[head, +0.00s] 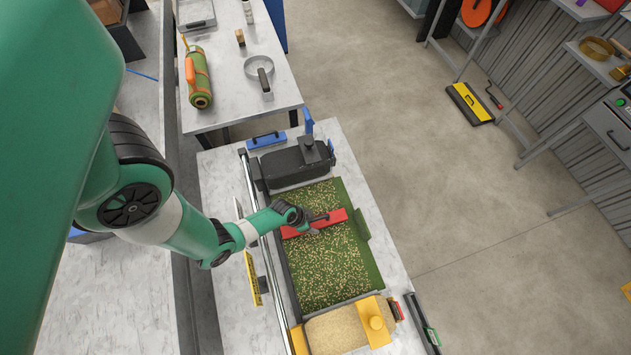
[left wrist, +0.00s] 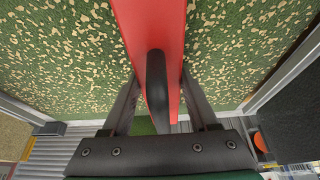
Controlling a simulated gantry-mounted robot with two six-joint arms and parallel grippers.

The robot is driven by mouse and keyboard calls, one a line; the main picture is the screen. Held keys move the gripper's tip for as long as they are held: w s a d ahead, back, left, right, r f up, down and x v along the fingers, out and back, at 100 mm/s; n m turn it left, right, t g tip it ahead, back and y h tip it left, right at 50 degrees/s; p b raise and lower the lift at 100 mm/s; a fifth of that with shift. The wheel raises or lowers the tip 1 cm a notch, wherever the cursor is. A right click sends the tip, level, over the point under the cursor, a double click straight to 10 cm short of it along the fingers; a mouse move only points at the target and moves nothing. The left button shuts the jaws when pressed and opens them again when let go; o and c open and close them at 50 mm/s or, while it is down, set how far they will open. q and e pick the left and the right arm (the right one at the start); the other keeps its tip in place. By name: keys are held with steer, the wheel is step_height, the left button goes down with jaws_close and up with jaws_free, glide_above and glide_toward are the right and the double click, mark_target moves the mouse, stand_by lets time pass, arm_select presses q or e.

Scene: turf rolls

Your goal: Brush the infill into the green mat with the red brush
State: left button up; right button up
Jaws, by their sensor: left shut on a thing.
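The green mat (head: 325,262) lies flat on the bench, with pale infill grains scattered over most of it. The red brush (head: 330,219) lies across the mat's upper part in the head view, at or just above its surface. My left gripper (head: 309,224) is shut on the brush's dark handle. In the left wrist view the red brush (left wrist: 147,25) runs up between the two fingers, with the black handle (left wrist: 157,85) between the fingertips. The brush's underside is hidden. My right gripper is not in view.
A yellow-framed box of sand-coloured infill (head: 338,330) stands at the mat's near end. A dark roller unit (head: 294,163) stands at the far end, and a metal rail (head: 268,270) runs along the left. A rolled green turf (head: 198,78) lies on the table behind.

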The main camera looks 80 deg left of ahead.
mark_target(308, 202)
arm_select(q)
steer(key=a+b, duration=0.1)
steer(key=a, duration=0.2)
steer(key=s+a+b, duration=0.1)
steer(key=a, duration=0.2)
steer(key=s+a, duration=0.1)
steer(key=a, duration=0.2)
steer(key=shift+s+a+f+b, duration=0.1)
steer(key=shift+s+a+b, duration=0.1)
steer(key=shift+a+b, duration=0.15)
steer(key=shift+d, duration=0.1)
steer(key=shift+w+d+p, duration=0.1)
steer(key=shift+d+p, duration=0.2)
steer(key=shift+d, duration=0.25)
steer(key=d, duration=0.2)
steer(key=w+d+p, duration=0.1)
steer(key=d, duration=0.2)
steer(key=shift+s+a+b, duration=0.2)
steer(key=shift+a+b, duration=0.15)
steer(key=shift+a, duration=0.7)
steer(key=shift+s+a+b, duration=0.2)
steer(key=shift+a+b, duration=0.1)
steer(key=shift+a, duration=0.75)
steer(key=shift+s+a+b, duration=0.2)
steer(key=shift+a+b, duration=0.15)
steer(key=shift+a, duration=0.7)
